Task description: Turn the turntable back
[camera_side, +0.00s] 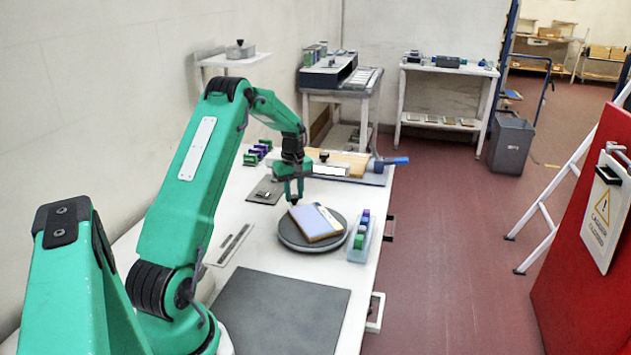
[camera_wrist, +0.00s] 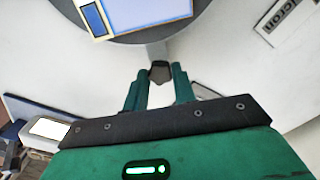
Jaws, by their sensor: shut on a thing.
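The turntable (camera_side: 296,245) is a round dark grey disc on the white bench in the side view. Its rim shows at the top of the wrist view (camera_wrist: 168,31). A flat panel (camera_side: 314,223), blue and white with a tan edge, lies on it; it also shows in the wrist view (camera_wrist: 146,10). A short grey arm (camera_wrist: 157,50) runs out from the turntable to a dark knob (camera_wrist: 160,72). My gripper (camera_side: 294,200) is at the far left side of the turntable. Its fingers (camera_wrist: 160,78) are shut on the knob. In the side view the knob is hidden.
A clear rack with coloured blocks (camera_side: 360,238) stands close to the turntable's right. A dark mat (camera_side: 285,312) lies in front. A grey plate (camera_side: 265,191) and a ruler-like strip (camera_side: 235,243) lie to the left. A wooden board (camera_side: 345,163) and blue-handled tool (camera_side: 392,161) are behind.

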